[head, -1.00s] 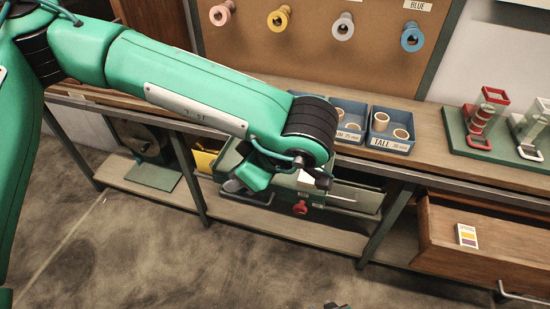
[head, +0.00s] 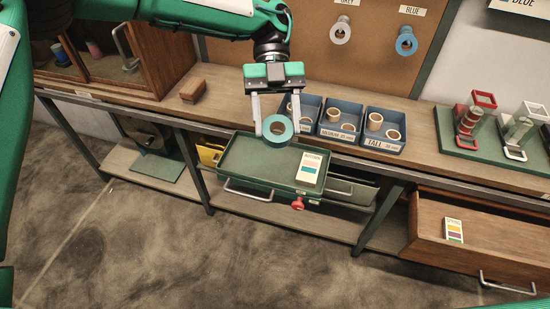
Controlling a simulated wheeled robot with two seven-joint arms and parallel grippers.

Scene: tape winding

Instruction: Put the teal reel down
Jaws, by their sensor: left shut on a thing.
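The teal reel (head: 267,131) is a ring with a pale core and shows its round face to me. My left gripper (head: 277,130) points down and is shut on it, one finger on each side. It holds the reel at the bench's front edge, over the back part of the green tray (head: 245,163). I cannot tell whether the reel touches anything below. A card with coloured bands (head: 313,166) lies at the right of the tray. My right gripper is not in view.
Blue bins (head: 386,144) with pale cores stand on the bench behind and right of the reel. A wooden block (head: 193,91) lies to the left. A grey reel (head: 340,30) and a blue reel (head: 406,41) hang on the board. An open wooden drawer (head: 480,245) juts out at right.

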